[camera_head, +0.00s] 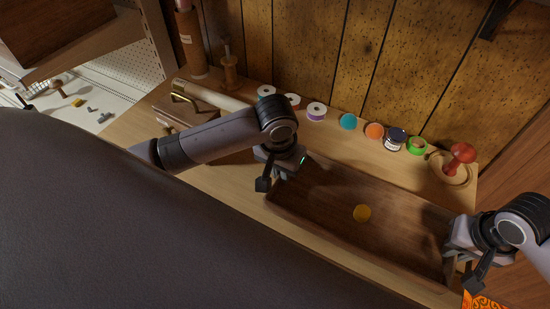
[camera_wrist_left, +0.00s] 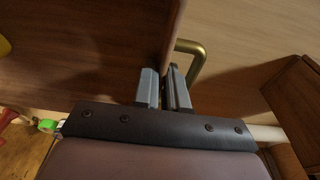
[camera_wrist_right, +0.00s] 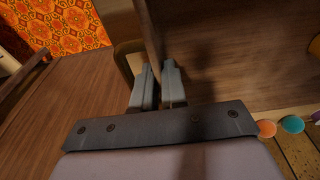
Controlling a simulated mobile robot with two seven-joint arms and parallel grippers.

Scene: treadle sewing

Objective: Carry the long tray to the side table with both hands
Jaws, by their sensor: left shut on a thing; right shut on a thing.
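The long tray (camera_head: 325,205) is dark brown wood with low walls and a yellow disc (camera_head: 362,213) lying in it. It lies along the light wooden worktop; I cannot tell whether it touches it. My left gripper (camera_head: 280,176) is at the tray's left end. In the left wrist view its fingers (camera_wrist_left: 164,88) are shut on the end wall, beside a brass handle (camera_wrist_left: 198,62). My right gripper (camera_head: 452,262) is at the right end. In the right wrist view its fingers (camera_wrist_right: 158,85) are shut on that end wall, beside a handle (camera_wrist_right: 124,58). I cannot make out the side table for sure.
A wooden box (camera_head: 185,108) is left on the worktop (camera_head: 225,185). Orange patterned cloth (camera_wrist_right: 60,25) shows beyond the right end. A dark rounded surface fills the lower left.

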